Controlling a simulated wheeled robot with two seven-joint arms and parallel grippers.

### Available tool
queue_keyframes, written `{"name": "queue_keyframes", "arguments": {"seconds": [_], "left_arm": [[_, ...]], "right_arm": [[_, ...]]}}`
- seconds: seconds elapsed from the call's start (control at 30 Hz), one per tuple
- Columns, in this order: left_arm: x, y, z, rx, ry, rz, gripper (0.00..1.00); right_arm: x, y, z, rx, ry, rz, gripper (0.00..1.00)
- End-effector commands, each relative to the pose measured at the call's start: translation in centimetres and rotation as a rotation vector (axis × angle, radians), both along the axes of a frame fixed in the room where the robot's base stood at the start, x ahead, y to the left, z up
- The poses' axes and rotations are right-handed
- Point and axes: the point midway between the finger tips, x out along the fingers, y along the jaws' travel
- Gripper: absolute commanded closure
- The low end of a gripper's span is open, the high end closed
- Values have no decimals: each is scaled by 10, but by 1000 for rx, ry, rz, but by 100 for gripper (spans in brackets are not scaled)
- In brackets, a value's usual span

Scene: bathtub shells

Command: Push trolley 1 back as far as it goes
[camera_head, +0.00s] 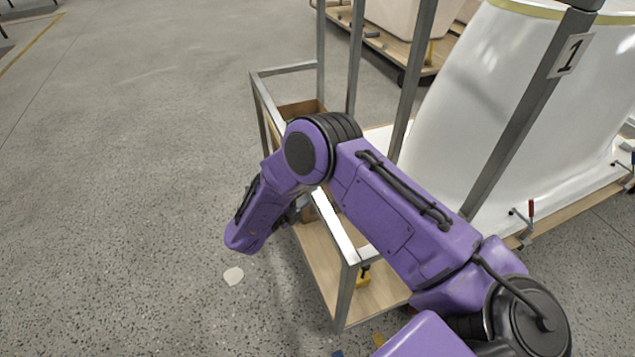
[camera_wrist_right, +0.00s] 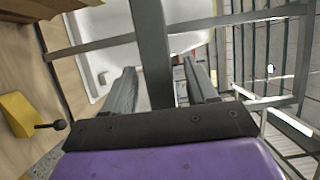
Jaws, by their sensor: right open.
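Trolley 1 has a grey metal frame (camera_head: 344,300) over a wooden deck (camera_head: 322,262). Its number plate "1" (camera_head: 568,56) is on a dark upright at the upper right. A large white tub shell (camera_head: 470,100) stands on it. My right arm reaches across the trolley's near end in the head view, its hand mostly hidden behind the forearm. In the right wrist view my right gripper (camera_wrist_right: 158,68) is open, its fingers on either side of a grey frame bar (camera_wrist_right: 150,40). I cannot tell whether they touch it. My left gripper is out of view.
Another trolley (camera_head: 400,48) with a pale shell stands behind. A red-handled clamp (camera_head: 530,212) is on the deck's right edge. A yellow part (camera_head: 362,277) is inside the near end.

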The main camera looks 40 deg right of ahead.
Motion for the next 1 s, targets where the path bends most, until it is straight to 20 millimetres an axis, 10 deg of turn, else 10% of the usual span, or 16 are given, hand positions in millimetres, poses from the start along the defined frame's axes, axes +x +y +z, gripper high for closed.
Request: {"name": "queue_keyframes", "arguments": {"seconds": [0.5, 0.7, 1.0], "left_arm": [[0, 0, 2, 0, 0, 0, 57], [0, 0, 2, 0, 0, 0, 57], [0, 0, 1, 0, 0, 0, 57]], "right_arm": [[4, -38, 0, 0, 1, -2, 43], [4, -37, 0, 0, 1, -2, 100], [6, -39, -1, 0, 1, 5, 100]]}}
